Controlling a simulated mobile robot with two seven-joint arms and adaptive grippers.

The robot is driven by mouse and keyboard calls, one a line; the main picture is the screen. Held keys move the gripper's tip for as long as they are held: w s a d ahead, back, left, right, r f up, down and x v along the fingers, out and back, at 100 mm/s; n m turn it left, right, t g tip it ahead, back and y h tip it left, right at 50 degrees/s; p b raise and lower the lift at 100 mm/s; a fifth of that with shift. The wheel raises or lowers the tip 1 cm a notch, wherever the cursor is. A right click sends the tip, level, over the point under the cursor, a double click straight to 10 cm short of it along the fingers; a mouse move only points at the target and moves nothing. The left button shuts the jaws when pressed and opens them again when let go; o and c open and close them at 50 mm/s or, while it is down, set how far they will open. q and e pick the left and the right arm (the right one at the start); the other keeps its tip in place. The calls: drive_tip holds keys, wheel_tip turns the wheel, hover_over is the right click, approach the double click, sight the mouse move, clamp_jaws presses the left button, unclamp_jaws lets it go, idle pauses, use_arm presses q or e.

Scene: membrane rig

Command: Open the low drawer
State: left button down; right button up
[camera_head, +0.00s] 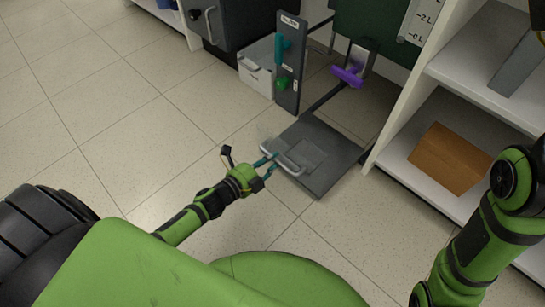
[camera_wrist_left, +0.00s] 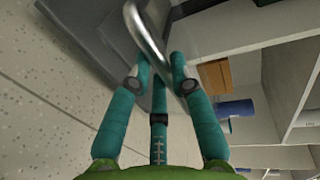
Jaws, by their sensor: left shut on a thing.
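The low drawer (camera_head: 325,178) is a dark grey, flat-fronted unit close to the floor, in the middle of the head view. Its silver bar handle (camera_head: 290,165) is at its left side. My left gripper (camera_head: 268,162) has its teal fingers at the handle and is shut on it. In the left wrist view the handle (camera_wrist_left: 143,30) passes between the fingertips of my left gripper (camera_wrist_left: 158,68). I cannot tell how far the drawer is out. My right arm shows at the right edge; its gripper is out of view.
A white shelf (camera_head: 480,90) holding a brown box (camera_head: 450,158) stands to the right. Behind the drawer are an upright dark panel (camera_head: 290,65) with a green knob, a purple handle (camera_head: 348,76) and a white box (camera_head: 257,72). The tiled floor at left is clear.

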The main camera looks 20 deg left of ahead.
use_arm(q)
drive_tip(key=c, duration=1.1)
unclamp_jaws()
drive_tip(key=shift+s+f, duration=0.15)
drive_tip(key=shift+f, duration=0.25)
drive_tip(key=shift+r, duration=0.1)
drive_tip(key=shift+r, duration=0.1)
drive_tip(key=v, duration=1.2)
drive_tip(key=shift+r, duration=0.1)
